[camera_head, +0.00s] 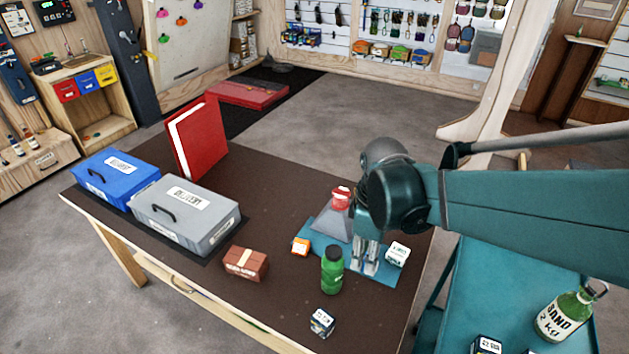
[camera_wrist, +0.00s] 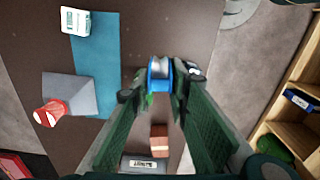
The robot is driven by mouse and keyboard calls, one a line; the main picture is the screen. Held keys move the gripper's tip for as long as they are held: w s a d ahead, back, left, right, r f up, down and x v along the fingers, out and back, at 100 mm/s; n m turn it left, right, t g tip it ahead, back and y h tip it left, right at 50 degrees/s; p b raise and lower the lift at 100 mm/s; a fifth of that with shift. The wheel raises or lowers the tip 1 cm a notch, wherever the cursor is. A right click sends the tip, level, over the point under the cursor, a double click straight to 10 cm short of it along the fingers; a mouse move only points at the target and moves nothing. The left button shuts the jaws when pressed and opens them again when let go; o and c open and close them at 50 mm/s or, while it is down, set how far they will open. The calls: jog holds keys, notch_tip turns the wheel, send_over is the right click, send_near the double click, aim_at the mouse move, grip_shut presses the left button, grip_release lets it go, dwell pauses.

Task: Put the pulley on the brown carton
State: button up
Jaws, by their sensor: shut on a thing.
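The pulley (camera_wrist: 160,73) is a silver wheel with blue sides, seen in the wrist view between my fingertips. My gripper (camera_head: 366,268) points down over the teal mat on the table, and it is shut on the pulley (camera_wrist: 159,84). In the head view I cannot make out the pulley at the fingertips. The brown carton (camera_head: 246,263) is a small box with a pale strip on top. It stands on the dark table left of my gripper, apart from it. The carton also shows in the wrist view (camera_wrist: 159,141), beyond the fingers.
A green bottle (camera_head: 332,270) stands between my gripper and the carton. A small orange box (camera_head: 300,246), a dark-and-white box (camera_head: 322,322) and a white box (camera_head: 397,254) are nearby. A grey case (camera_head: 192,222) stands behind the carton. A red-topped grey block (camera_head: 333,222) sits on the mat.

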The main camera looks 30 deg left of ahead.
jog(key=a, duration=0.2)
jog(key=m+p, duration=0.1)
jog(key=p, duration=0.6)
send_over(242, 256)
jog(key=shift+f, duration=2.6)
jog(key=shift+f, duration=0.1)
jog(key=shift+f, duration=3.05)
jog(key=shift+f, duration=0.1)
jog(key=shift+f, duration=1.75)
